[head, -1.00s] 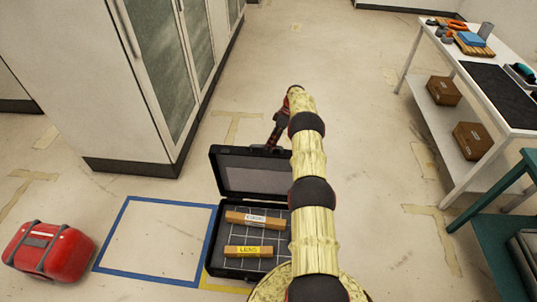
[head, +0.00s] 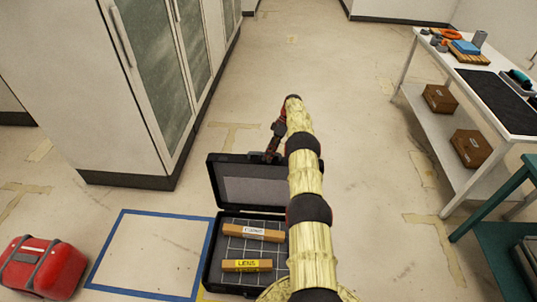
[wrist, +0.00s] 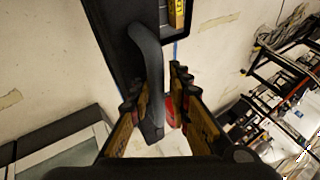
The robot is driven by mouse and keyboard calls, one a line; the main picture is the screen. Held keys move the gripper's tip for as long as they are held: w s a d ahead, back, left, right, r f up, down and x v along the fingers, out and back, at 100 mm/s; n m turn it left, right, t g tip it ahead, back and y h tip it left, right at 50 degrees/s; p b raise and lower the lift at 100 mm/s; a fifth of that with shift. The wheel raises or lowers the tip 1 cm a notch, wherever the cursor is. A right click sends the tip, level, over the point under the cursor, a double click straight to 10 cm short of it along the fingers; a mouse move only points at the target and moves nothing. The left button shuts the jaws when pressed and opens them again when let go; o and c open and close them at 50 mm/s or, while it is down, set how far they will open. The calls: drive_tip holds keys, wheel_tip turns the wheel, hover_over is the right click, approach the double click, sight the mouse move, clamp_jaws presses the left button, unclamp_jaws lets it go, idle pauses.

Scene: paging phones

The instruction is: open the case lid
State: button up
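The black case (head: 212,262) stands on the floor with its lid (head: 252,183) swung up and leaning back. Inside are two tan boxes, one labelled LENS (head: 246,266) and one with a white label (head: 251,231). My gripper (head: 268,155) is at the lid's top edge, behind it. In the wrist view, the lid's dark curved handle (wrist: 148,65) runs down between the parted fingers of my gripper (wrist: 155,98). I cannot tell whether a finger touches it. My arm hides the case's right side.
A blue taped square (head: 120,228) lies left of the case, with a red bag (head: 42,268) beyond it. A tall cabinet (head: 130,90) stands behind left. A white table (head: 465,57) and a green stand (head: 495,215) are at right. The floor behind the case is clear.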

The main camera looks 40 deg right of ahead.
drive_tip(key=shift+o, duration=1.2)
drive_tip(key=shift+r, duration=0.3)
drive_tip(key=shift+w+r, duration=0.1)
drive_tip(key=shift+d, duration=0.1)
drive_tip(key=shift+r, duration=0.5)
wheel_tip(320, 180, up, 9)
drive_tip(key=shift+f, duration=0.1)
